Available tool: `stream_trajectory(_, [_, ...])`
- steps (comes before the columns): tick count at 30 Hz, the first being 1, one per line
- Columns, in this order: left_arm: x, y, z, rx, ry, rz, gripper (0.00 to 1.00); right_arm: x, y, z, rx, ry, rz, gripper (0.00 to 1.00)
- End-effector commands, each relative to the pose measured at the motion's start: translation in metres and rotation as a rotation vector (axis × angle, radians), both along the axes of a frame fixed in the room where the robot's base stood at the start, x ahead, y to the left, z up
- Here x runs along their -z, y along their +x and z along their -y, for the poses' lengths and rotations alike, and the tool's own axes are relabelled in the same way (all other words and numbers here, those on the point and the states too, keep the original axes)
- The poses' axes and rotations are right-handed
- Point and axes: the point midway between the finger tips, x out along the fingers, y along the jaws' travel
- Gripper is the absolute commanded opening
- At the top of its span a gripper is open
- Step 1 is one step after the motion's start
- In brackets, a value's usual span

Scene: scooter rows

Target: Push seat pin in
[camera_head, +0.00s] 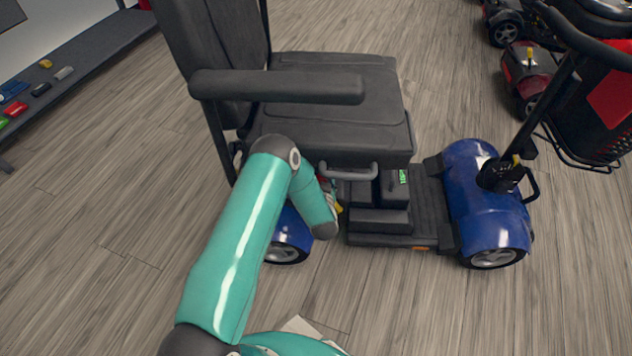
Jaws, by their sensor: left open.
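The scooter's dark seat (340,110) stands upright over its blue and black base. A grey looped handle (347,172) shows under the seat's near edge. I cannot make out the seat pin; the area under the seat is partly covered by my teal left arm. My left arm reaches up from the bottom and bends down beside the seat base. My left gripper (330,192) is mostly hidden behind its wrist, close under the seat edge, and is open. Small red and yellow bits show there; I cannot tell what they are. My right gripper is out of view.
The scooter's blue front (485,205) and black tiller (545,105) are to the right. Other scooters (525,70) stand at the upper right. A dark shelf (85,50) with small items is at the upper left. The wooden floor on the left is clear.

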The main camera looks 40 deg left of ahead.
Motion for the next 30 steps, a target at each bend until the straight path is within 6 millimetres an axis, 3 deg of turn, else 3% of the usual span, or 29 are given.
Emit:
stream_trajectory(8, [-0.008, -0.016, 0.014, 0.002, -0.001, -0.001, 0.69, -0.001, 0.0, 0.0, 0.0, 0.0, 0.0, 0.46])
stream_trajectory(21, [-0.037, -0.076, 0.063, 0.001, -0.001, -0.002, 0.69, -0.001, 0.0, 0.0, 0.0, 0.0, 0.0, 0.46])
stream_trajectory(30, [-0.043, -0.088, 0.073, -0.002, 0.0, 0.0, 0.69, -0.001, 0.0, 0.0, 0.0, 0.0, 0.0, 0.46])
